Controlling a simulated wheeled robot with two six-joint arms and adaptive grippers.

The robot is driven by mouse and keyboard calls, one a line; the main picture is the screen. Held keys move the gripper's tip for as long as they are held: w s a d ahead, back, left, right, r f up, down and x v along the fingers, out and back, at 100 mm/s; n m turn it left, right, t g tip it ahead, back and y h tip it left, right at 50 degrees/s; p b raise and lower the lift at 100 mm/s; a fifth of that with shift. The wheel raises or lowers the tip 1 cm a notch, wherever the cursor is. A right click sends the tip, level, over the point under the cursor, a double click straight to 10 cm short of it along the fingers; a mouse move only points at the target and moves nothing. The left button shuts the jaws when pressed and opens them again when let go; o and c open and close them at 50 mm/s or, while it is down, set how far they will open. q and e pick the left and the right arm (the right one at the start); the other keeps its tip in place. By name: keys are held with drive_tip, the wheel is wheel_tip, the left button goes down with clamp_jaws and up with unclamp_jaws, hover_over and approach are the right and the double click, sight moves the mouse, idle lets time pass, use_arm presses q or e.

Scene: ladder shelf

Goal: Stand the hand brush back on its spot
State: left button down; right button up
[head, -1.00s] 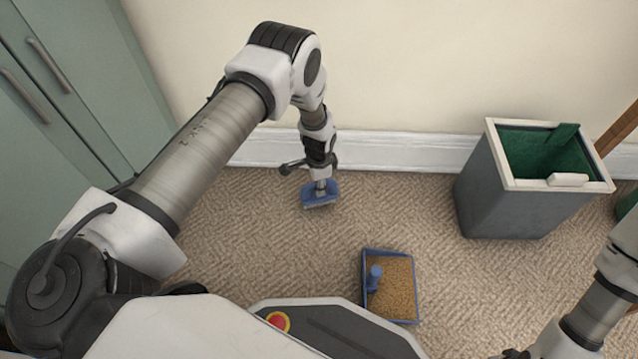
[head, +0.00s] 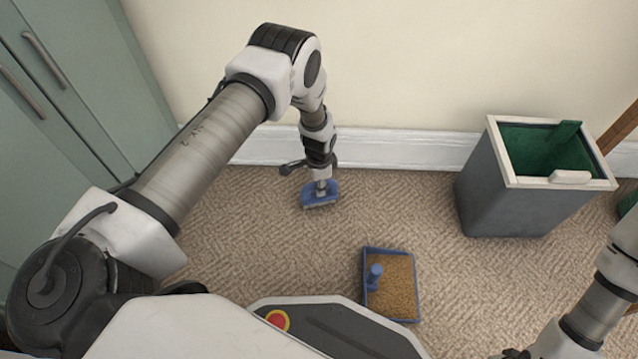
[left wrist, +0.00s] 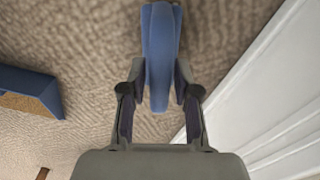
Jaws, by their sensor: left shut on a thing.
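The blue hand brush (head: 319,196) is at my left gripper (head: 320,181), close to the carpet near the wall. In the left wrist view the brush (left wrist: 160,50) is a long blue shape between the two fingers of my left gripper (left wrist: 160,95), which is shut on it. In the head view the brush's bristle side faces down; I cannot tell whether it touches the carpet. My right arm (head: 600,300) shows at the right edge, with its gripper out of view. No marked spot for the brush can be made out.
A blue dustpan (head: 365,290) with brown grains in it lies on the carpet, and it also shows in the left wrist view (left wrist: 30,85). A grey bin (head: 510,195) with green inside stands at right. A green cabinet (head: 85,100) is at left.

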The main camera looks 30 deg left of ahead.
use_arm(q)
drive_tip(key=shift+f, duration=0.35)
drive_tip(key=c, duration=0.8)
unclamp_jaws()
drive_tip(key=shift+o, duration=0.2)
wheel_tip(320, 180, up, 8)
drive_tip(key=p, duration=0.6)
drive_tip(key=shift+r, duration=0.1)
